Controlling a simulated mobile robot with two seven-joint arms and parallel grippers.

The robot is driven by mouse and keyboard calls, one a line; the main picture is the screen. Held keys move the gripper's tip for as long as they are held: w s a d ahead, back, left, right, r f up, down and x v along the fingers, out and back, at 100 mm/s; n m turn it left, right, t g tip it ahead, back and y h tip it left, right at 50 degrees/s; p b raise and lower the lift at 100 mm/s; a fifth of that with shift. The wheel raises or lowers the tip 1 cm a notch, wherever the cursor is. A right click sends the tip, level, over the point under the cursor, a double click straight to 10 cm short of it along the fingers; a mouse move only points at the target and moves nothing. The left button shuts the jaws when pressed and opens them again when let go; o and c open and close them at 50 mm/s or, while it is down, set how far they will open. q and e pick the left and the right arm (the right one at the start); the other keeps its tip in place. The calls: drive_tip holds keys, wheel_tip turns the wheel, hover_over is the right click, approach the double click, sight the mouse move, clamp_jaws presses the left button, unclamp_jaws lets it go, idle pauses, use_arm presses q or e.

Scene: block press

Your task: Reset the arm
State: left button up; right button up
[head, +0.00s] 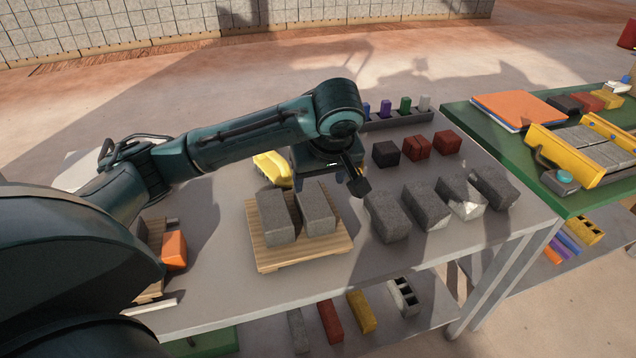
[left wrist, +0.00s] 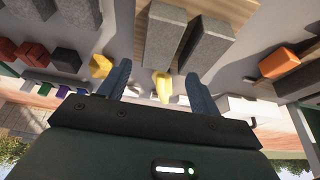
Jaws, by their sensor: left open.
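My left arm reaches in from the left over the grey table (head: 400,265). My left gripper (head: 345,183) hangs above the table, behind the two grey blocks on the wooden pallet (head: 300,255). In the left wrist view its two fingers (left wrist: 158,90) are spread apart with nothing gripped between them. The left grey block (head: 274,218) and the right grey block (head: 316,208) stand side by side on the pallet. A yellow object (head: 270,168) lies behind them, partly hidden by my arm. My right gripper is not seen.
Several rough grey blocks (head: 420,205) stand in a row right of the pallet. A dark block (head: 385,153) and red blocks (head: 417,147) sit behind them. An orange block (head: 174,250) is at the left. A green table (head: 480,125) holds a yellow-sided press (head: 560,158).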

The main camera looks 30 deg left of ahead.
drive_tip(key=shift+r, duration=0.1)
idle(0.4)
use_arm(q)
drive_tip(key=s+d+f+m+h, duration=0.5)
drive_tip(key=s+d+f+m, duration=0.45)
drive_tip(key=d+f, duration=0.25)
drive_tip(key=s+a+f+m+y, duration=0.1)
drive_tip(key=s+a+f, duration=0.15)
drive_tip(key=s, duration=0.45)
drive_tip(key=s+a+f+m, duration=0.1)
drive_tip(key=s+a+f, duration=0.1)
drive_tip(key=s+a, duration=0.3)
drive_tip(key=w+d+m+t+h+p, duration=0.1)
drive_tip(key=w+d+t+h+p, duration=0.1)
drive_tip(key=w+d+t+p, duration=0.3)
drive_tip(key=d+t+p, duration=0.1)
drive_tip(key=d+t, duration=0.1)
drive_tip(key=d, duration=0.1)
drive_tip(key=shift+f+t+h, duration=0.25)
drive_tip(key=shift+t+h, duration=0.15)
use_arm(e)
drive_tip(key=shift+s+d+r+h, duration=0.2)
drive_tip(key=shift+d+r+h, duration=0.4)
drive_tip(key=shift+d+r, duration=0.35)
